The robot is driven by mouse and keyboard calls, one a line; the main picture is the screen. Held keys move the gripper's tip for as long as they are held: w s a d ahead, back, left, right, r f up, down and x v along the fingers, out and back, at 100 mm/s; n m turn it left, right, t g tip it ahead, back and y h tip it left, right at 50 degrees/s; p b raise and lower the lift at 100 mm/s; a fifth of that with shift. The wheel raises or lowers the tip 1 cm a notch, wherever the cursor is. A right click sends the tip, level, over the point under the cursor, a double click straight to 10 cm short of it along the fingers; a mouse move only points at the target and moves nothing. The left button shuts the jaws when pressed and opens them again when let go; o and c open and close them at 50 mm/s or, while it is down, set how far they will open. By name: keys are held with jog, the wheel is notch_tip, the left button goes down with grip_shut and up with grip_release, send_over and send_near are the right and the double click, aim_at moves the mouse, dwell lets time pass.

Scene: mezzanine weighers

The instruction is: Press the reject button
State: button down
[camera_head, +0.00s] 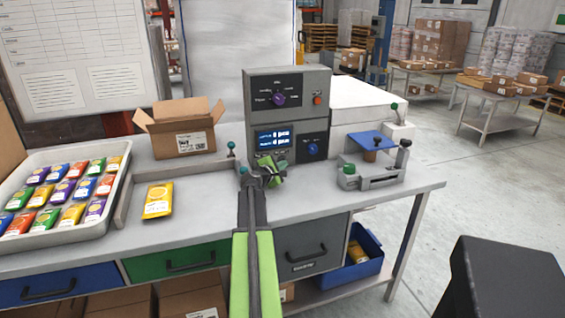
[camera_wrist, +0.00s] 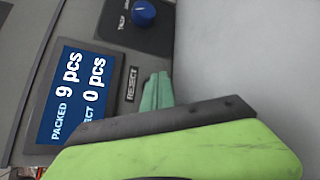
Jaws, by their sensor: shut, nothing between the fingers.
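The grey control panel (camera_head: 290,115) stands at the back of the bench. Its blue screen (camera_head: 273,138) also shows in the wrist view (camera_wrist: 75,95), reading 9 pcs packed and 0 pcs on the reject line. A REJECT label (camera_wrist: 131,84) sits beside the screen. The reject button itself cannot be made out; my gripper seems to cover the spot by the label. My gripper (camera_head: 270,166) is shut and empty in front of the panel's lower part. Its teal fingertips (camera_wrist: 157,92) are close to the panel beside the label; I cannot tell whether they touch.
A blue knob (camera_head: 312,149) is right of the screen, and a purple selector (camera_head: 279,99) and red button (camera_head: 318,99) are above. A clamp fixture (camera_head: 372,172) stands right. An open carton (camera_head: 183,140), a yellow packet (camera_head: 158,201) and a packet tray (camera_head: 122,172) are left.

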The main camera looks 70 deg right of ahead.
jog(key=shift+w+d, duration=0.3)
dwell(0.5)
dwell(0.4)
jog(key=shift+s+a, duration=0.55)
jog(key=shift+a, duration=0.1)
jog(key=shift+s+a, duration=0.8)
jog(key=shift+a, duration=0.2)
jog(key=shift+s+a, duration=0.8)
jog(key=shift+a, duration=0.15)
